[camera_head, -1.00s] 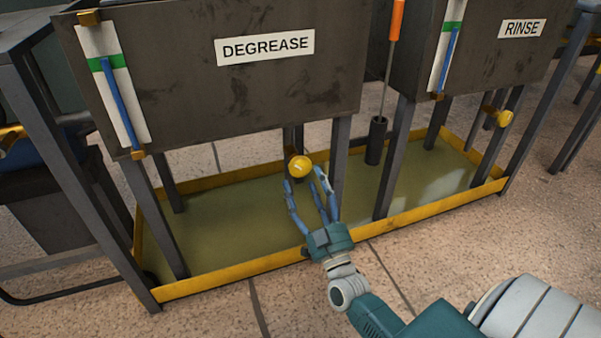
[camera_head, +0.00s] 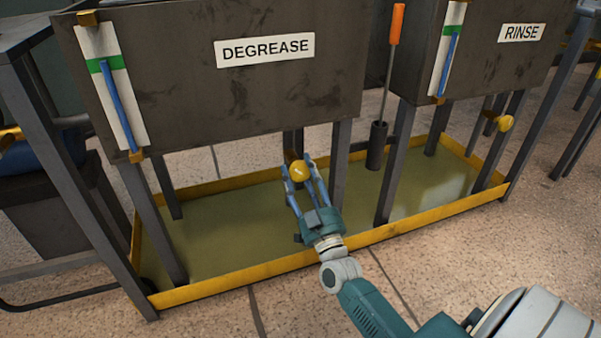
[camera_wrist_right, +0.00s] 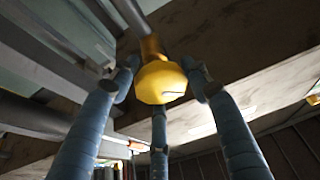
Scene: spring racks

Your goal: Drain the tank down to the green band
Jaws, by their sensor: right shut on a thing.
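The DEGREASE tank (camera_head: 200,85) is a dark, stained metal box on legs. Its white gauge (camera_head: 131,98) has a green band (camera_head: 115,62) near the top and a blue column (camera_head: 118,105), whose upper end appears to lie at the band. A yellow round valve knob (camera_head: 299,171) sits below this tank. My right gripper (camera_head: 301,168) is shut on the knob, its blue fingers around it. The right wrist view shows the yellow knob (camera_wrist_right: 160,82) on its stem between the fingertips (camera_wrist_right: 163,75). My left gripper is not in view.
The RINSE tank (camera_head: 500,65) stands to the right with its own gauge and yellow knob (camera_head: 505,123). An orange-handled tool (camera_head: 397,24) stands in a dark holder (camera_head: 377,146) between them. A yellow-rimmed tray (camera_head: 235,276) with greenish liquid lies beneath; tank legs (camera_head: 341,165) stand close to my gripper.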

